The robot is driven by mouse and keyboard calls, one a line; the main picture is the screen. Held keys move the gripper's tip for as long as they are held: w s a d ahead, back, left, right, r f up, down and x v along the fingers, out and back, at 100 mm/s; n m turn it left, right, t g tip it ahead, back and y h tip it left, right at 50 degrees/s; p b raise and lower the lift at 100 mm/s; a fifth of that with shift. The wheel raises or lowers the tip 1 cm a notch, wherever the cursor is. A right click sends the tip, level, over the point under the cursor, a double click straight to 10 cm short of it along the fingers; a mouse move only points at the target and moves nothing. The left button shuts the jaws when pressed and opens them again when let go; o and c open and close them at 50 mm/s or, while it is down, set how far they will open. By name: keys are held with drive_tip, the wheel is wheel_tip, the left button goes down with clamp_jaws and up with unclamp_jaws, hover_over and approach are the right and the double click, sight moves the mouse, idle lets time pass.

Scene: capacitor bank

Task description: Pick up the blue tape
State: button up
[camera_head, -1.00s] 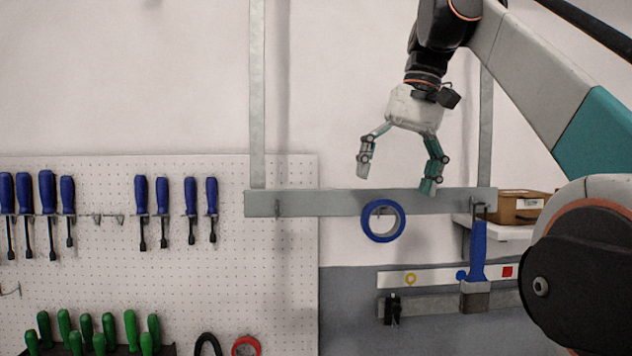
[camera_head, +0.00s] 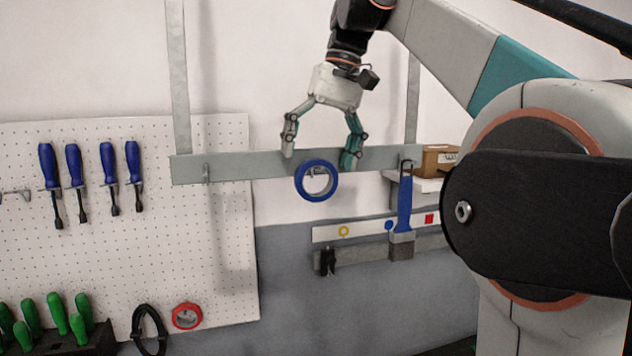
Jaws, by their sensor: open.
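The blue tape (camera_head: 333,182) is a roll hanging on a hook on the grey metal rail (camera_head: 240,166), near the middle of the head view. The hook shows through its hole. My gripper (camera_head: 319,160) is open, pointing down, with its fingers spread. Its left fingertip is just above and left of the tape, and its right fingertip is at the upper right of the tape. The fingers hold nothing. I cannot tell how far in front of the rail they are.
A blue-handled brush (camera_head: 404,205) hangs right of the tape. A cardboard box (camera_head: 436,160) sits on a shelf behind. A lower strip (camera_head: 320,235) bears coloured marks, with a black clip (camera_head: 327,262) below. The white pegboard (camera_head: 200,250) holds several blue screwdrivers; red tape (camera_head: 187,316) hangs low.

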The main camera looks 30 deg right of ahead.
sight(316, 194)
drive_tip(key=shift+d+p+x, duration=0.15)
drive_tip(key=shift+p+x, duration=0.1)
drive_tip(key=shift+x, duration=1.15)
drive_tip(key=shift+d+p+x, duration=0.15)
drive_tip(key=shift+p+x, duration=0.05)
drive_tip(key=shift+x, duration=1.15)
drive_tip(key=shift+s+f, duration=0.1)
drive_tip(key=shift+s, duration=0.05)
drive_tip(key=c, duration=1.2)
